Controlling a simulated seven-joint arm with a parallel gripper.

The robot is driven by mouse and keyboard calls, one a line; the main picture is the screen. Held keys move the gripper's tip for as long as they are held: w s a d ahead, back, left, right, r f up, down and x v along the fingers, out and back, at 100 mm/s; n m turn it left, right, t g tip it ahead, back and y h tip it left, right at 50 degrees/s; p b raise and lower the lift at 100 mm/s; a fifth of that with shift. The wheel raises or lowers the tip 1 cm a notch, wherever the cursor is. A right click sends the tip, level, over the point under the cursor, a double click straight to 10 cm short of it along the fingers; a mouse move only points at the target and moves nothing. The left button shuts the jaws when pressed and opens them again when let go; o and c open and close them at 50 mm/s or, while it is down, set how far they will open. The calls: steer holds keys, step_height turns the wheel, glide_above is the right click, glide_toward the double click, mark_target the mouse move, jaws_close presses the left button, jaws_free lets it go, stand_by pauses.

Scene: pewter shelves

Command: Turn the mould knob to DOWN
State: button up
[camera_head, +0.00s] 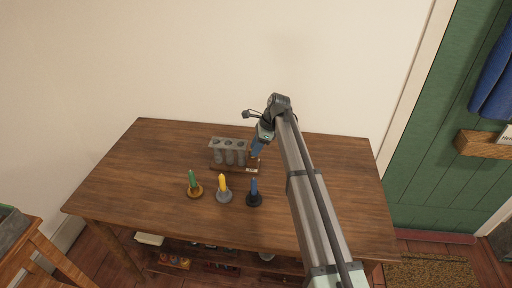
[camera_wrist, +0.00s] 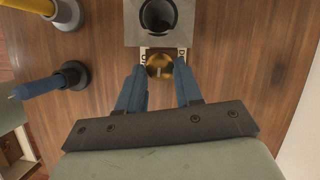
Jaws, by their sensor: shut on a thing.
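The grey mould (camera_head: 229,144) stands on the table, with several upright tubes in a row. In the wrist view its end block (camera_wrist: 140,38) shows with a dark round opening. The brass mould knob (camera_wrist: 158,70) sits just beside that block, on a pale plate with dark lettering partly hidden by my fingers. I cannot read the lettering in full or tell which mark the knob points to. My gripper (camera_wrist: 159,66) has its two blue fingers on either side of the knob, shut on it. In the head view my gripper (camera_head: 257,151) is at the mould's right end and covers much of the knob.
Three candles in round holders stand in front of the mould: green (camera_head: 193,180), yellow (camera_head: 223,184) and blue (camera_head: 254,187). The wooden table (camera_head: 130,180) is clear to the left and right. A wall rises behind it.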

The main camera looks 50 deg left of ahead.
steer(key=shift+w+a+n+g+h, duration=0.15)
steer(key=shift+n+h, duration=0.1)
steer(key=shift+n, duration=0.5)
steer(key=shift+s+n+g+h, duration=0.1)
steer(key=shift+n+h, duration=0.2)
steer(key=shift+n, duration=0.5)
steer(key=shift+w+a+n+g+h, duration=0.15)
steer(key=shift+n+h, duration=0.1)
steer(key=shift+n, duration=0.5)
steer(key=shift+s, duration=0.1)
steer(key=o, duration=1)
steer(key=shift+o, duration=0.2)
steer(key=shift+d, duration=0.1)
